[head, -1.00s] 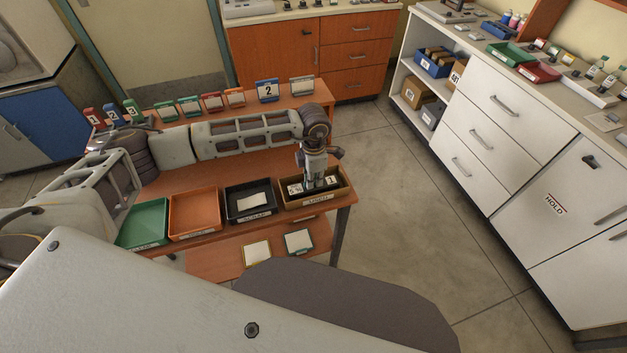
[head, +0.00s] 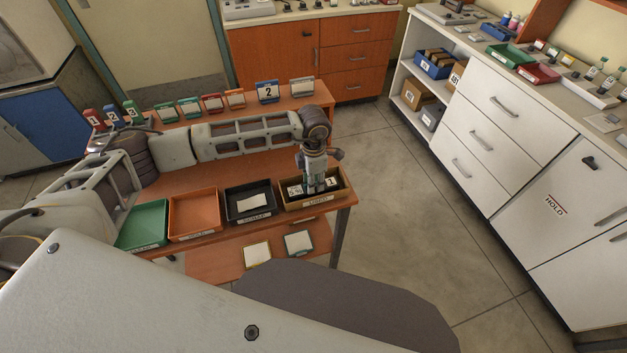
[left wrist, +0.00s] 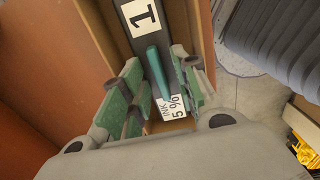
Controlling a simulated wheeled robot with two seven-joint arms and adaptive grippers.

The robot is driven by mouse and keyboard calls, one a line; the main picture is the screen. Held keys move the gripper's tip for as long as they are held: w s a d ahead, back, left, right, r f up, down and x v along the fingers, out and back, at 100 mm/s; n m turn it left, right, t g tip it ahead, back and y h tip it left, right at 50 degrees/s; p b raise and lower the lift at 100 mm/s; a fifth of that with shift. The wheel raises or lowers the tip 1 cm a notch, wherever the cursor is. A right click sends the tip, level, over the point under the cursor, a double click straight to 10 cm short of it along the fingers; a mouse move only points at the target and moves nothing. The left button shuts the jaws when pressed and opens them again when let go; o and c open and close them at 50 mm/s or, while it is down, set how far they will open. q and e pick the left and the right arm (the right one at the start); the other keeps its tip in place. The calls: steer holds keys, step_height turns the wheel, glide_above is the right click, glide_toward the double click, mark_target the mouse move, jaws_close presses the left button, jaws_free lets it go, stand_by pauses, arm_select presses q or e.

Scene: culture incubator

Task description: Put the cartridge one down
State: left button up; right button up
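Cartridge one (left wrist: 145,15) is a dark strip with a white "1" label, an "INK 5%" label and a teal raised grip. It lies in the wooden tray (head: 318,203) at the right end of the orange table, its labels showing beside my gripper in the head view. My left gripper (head: 319,188) points down into this tray. In the left wrist view its green-padded fingers (left wrist: 160,85) stand on either side of the teal grip, with a visible gap, so it looks open. Part of the cartridge is hidden by the gripper. My right gripper is not in view.
Left of the wooden tray stand a black tray (head: 249,216), an orange tray (head: 194,226) and a green tray (head: 143,239). Numbered holders, including a blue "2" (head: 267,90), line the table's back. A white cabinet (head: 500,110) stands right, beyond clear floor.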

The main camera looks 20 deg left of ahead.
arm_select(q)
steer(key=shift+r, duration=0.1)
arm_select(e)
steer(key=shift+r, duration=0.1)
arm_select(q)
steer(key=shift+r, duration=0.6)
step_height(320, 180, up, 11)
steer(key=shift+b, duration=0.45)
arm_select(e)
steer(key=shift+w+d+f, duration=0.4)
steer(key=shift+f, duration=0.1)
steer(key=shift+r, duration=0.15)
